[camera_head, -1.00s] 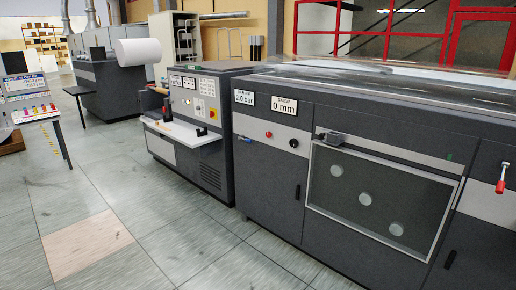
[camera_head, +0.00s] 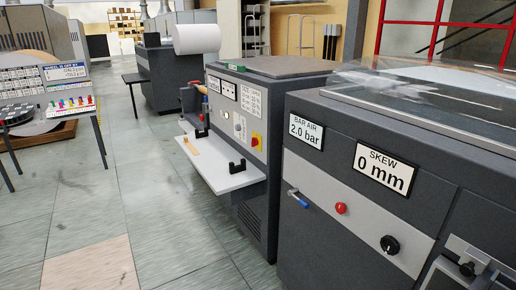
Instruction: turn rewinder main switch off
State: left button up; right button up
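A red rotary switch on a yellow plate (camera_head: 256,141) is on the upper front panel of the dark grey middle machine (camera_head: 262,225). It looks like a main switch, but its position is too small to read. I cannot read any label naming this machine the rewinder. The panel also has a dial, small buttons and white label plates (camera_head: 228,90). Neither of my grippers is in view.
A white shelf (camera_head: 235,180) with black brackets juts from the middle machine. A nearer machine (camera_head: 330,240) with "BAR AIR 2.0 bar" and "SKEW 0 mm" signs fills the right. The tiled floor (camera_head: 140,190) between is clear.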

aim_at(254, 141)
jog(key=i+j, duration=0.55)
jog(key=i+j+z, duration=0.1)
jog(key=i+j, duration=0.4)
jog(key=j, duration=0.15)
